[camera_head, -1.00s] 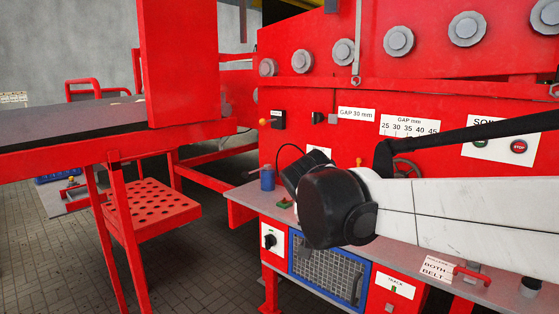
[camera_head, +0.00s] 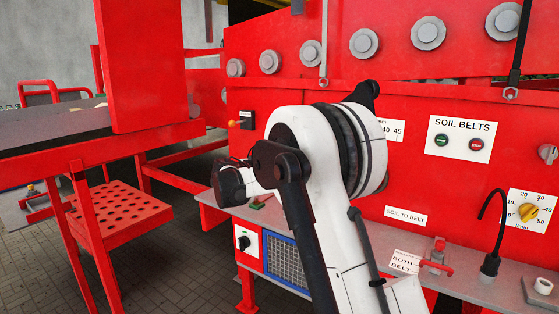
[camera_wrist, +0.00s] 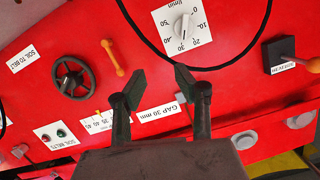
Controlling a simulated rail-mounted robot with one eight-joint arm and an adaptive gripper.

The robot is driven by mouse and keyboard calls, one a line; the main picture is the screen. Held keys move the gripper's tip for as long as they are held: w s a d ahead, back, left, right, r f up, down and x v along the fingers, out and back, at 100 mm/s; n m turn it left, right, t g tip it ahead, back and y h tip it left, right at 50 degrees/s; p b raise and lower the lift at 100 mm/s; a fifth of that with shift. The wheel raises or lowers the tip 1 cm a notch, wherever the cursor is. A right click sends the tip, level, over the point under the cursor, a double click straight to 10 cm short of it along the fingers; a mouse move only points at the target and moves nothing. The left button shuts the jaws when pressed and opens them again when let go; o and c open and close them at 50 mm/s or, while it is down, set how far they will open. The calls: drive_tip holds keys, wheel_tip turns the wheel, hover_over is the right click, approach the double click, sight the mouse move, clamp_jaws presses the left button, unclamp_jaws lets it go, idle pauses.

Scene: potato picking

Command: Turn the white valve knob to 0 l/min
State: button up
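The white valve knob (camera_wrist: 181,27) sits on a white dial plate (camera_wrist: 199,11) marked in l/min, upside down in the wrist view. Its handle lies roughly along the up-down line of the picture, one end towards the 30 mark; which end points is too small to tell. My gripper (camera_wrist: 159,75) is open and empty, its two dark fingers apart, below the dial in the picture. The fingers appear clear of the knob. In the head view my arm hides the white knob, and the fingers cannot be made out.
A black cable (camera_wrist: 141,32) loops beside and below the dial. A handwheel (camera_wrist: 73,77), an orange lever (camera_wrist: 113,58) and a black switch box (camera_wrist: 281,52) are on the red panel. The head view shows a separate yellow dial knob (camera_head: 529,212) at right.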

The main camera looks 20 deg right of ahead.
drive_tip(key=w+f+m+t+h+p, duration=0.1)
drive_tip(key=w+f+m+h, duration=0.2)
drive_tip(key=w, duration=0.5)
drive_tip(key=p+x, duration=0.1)
drive_tip(key=x, duration=1.3)
drive_tip(key=shift+f+y+p, duration=0.35)
drive_tip(key=shift+f+y, duration=0.05)
drive_tip(key=shift+f, duration=0.35)
clamp_jaws()
